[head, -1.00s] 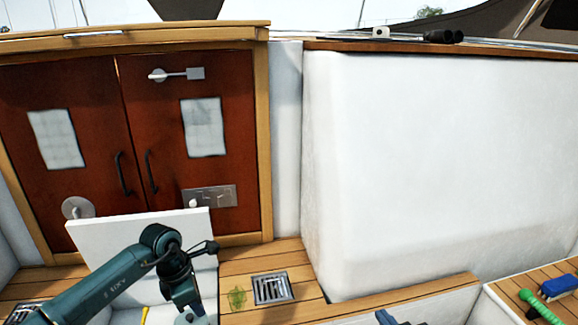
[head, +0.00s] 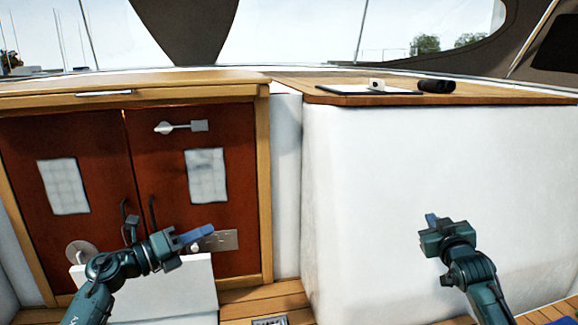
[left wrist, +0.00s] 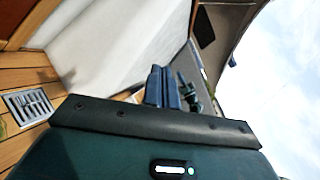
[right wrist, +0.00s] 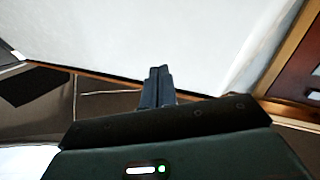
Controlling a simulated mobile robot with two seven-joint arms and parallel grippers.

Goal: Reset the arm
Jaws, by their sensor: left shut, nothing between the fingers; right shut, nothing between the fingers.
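My left gripper (head: 208,231) is raised in front of the brown double doors, its blue fingers pointing right. It is shut with nothing between the fingers, which lie together in the left wrist view (left wrist: 164,82). My right gripper (head: 431,219) is raised in front of the white cockpit wall, its fingers pointing up and away. It is shut and empty; its fingers also lie together in the right wrist view (right wrist: 158,82). Both grippers look apart from the doors and the wall, though exact depth is hard to tell.
The double doors (head: 165,158) stand at the left behind a white box-like panel (head: 195,290). The white wall (head: 370,190) fills the right, topped by a wooden ledge (head: 330,97) with dark binoculars (head: 436,86). A metal drain grate (left wrist: 27,105) is set in the plank floor.

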